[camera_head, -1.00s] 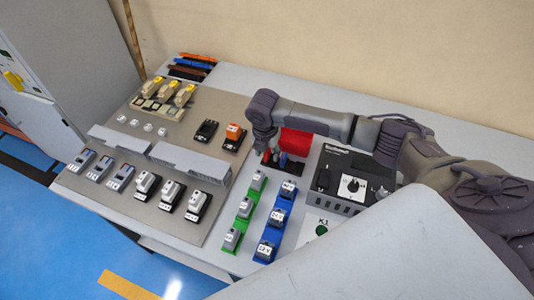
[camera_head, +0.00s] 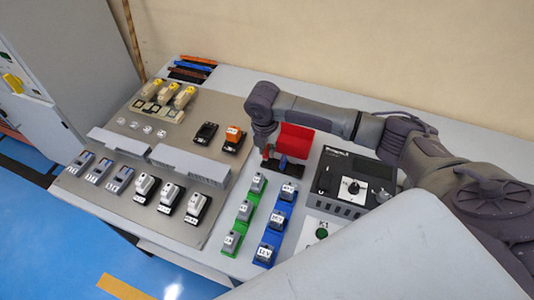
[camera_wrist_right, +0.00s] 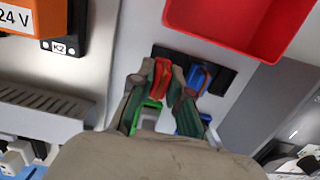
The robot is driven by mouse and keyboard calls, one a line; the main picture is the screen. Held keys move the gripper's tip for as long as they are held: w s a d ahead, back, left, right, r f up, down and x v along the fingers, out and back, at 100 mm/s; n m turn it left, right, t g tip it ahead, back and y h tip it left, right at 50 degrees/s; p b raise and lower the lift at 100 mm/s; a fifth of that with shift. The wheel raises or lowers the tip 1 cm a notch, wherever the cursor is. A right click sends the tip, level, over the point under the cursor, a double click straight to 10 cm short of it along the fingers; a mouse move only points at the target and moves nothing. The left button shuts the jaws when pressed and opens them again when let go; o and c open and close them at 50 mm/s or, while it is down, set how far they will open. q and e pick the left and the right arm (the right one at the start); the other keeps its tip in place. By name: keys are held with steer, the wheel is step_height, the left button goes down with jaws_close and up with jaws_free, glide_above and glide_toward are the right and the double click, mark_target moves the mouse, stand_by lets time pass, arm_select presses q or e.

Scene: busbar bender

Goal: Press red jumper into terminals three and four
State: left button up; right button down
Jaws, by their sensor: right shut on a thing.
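The red jumper (camera_wrist_right: 161,78) is between the fingers of my right gripper (camera_wrist_right: 158,98), which is shut on it, above or at a black holder (camera_wrist_right: 222,79). In the head view my right gripper (camera_head: 264,152) points down at the left end of this holder, beside the red bin. I cannot tell if the jumper is clear of the holder. A blue jumper (camera_wrist_right: 201,79) sits in the holder to the right. Terminal blocks on green bases (camera_head: 241,217) and blue bases (camera_head: 274,221) stand nearer; terminals three and four cannot be picked out. My left gripper is out of view.
A red bin (camera_head: 296,140) stands right behind the holder. A black device with a dial (camera_head: 352,182) is to the right. Grey ducts (camera_head: 190,163) and a board of switches and relays (camera_head: 232,138) are to the left. A green K1 button (camera_head: 321,232) lies nearer.

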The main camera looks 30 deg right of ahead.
steer(key=s+d+r+b, duration=0.1)
steer(key=s+d+r, duration=0.6)
steer(key=s+r, duration=0.1)
steer(key=shift+s+r, duration=0.2)
steer(key=shift+s, duration=0.45)
stand_by(0.5)
